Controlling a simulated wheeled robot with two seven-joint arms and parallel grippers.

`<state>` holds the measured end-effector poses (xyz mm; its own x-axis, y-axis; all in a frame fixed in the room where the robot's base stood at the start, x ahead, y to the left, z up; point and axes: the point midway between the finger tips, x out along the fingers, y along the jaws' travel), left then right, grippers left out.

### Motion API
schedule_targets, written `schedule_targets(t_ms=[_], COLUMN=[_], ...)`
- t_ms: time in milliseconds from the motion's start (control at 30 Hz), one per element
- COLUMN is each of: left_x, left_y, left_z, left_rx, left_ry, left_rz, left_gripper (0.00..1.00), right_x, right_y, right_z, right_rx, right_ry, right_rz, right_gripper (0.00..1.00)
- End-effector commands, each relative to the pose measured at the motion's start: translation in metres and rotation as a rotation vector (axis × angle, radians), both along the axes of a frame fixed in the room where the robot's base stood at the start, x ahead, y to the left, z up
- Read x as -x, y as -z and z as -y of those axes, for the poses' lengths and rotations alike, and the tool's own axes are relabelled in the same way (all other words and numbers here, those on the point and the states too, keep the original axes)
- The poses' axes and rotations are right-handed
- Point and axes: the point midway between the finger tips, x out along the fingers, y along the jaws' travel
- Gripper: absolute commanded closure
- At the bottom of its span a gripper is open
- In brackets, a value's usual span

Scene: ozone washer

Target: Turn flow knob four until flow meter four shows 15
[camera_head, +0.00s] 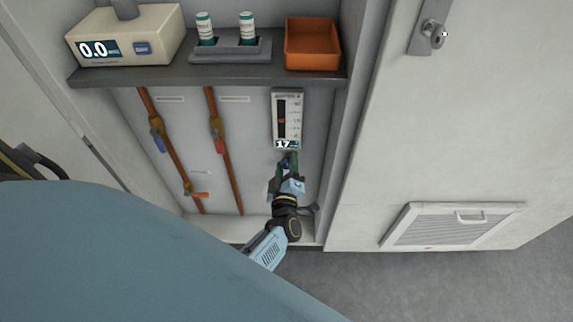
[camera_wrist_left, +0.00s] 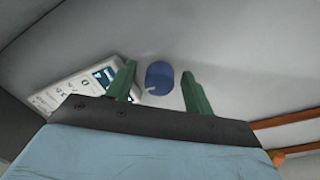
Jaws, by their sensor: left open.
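The flow meter (camera_head: 287,117) is a white upright panel on the back wall of the cabinet, and its display reads 17. It also shows tilted at the left of the left wrist view (camera_wrist_left: 70,92). The flow knob (camera_wrist_left: 160,78) is a small blue cylinder on the wall beside the meter's display end. My left gripper (camera_head: 288,160) is just below the meter. In the left wrist view its two green fingers (camera_wrist_left: 158,88) are apart, one on each side of the knob. Whether they touch it I cannot tell. My right gripper is not in view.
A dark shelf (camera_head: 215,72) above carries a beige device (camera_head: 125,35) reading 0.0, a holder (camera_head: 230,47) with two vials and an orange tray (camera_head: 313,45). Copper pipes (camera_head: 225,150) with valves run down the wall left of the meter. A white door (camera_head: 470,130) stands at the right.

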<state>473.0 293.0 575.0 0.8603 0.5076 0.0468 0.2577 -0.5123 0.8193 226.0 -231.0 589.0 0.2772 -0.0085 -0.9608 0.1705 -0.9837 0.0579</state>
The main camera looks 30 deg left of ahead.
Motion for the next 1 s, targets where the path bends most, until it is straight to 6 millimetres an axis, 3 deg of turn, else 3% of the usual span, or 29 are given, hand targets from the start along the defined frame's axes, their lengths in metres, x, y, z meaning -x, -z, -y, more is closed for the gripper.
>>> schedule_targets(t_ms=[267, 700, 1000], left_x=[0.010, 0.089, 0.115], left_y=[0.000, 0.004, 0.006], left_z=[0.006, 0.052, 0.067], left_rx=[0.001, 0.001, 0.000], left_ry=[0.000, 0.000, 0.000], left_rz=[-0.001, -0.003, 0.000], left_gripper=[0.48, 0.48, 0.48], right_x=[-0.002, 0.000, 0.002], right_y=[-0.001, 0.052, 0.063], right_z=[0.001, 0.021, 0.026], right_rx=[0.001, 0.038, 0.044], right_ry=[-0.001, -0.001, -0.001], right_rz=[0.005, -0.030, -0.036], right_gripper=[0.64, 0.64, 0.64])
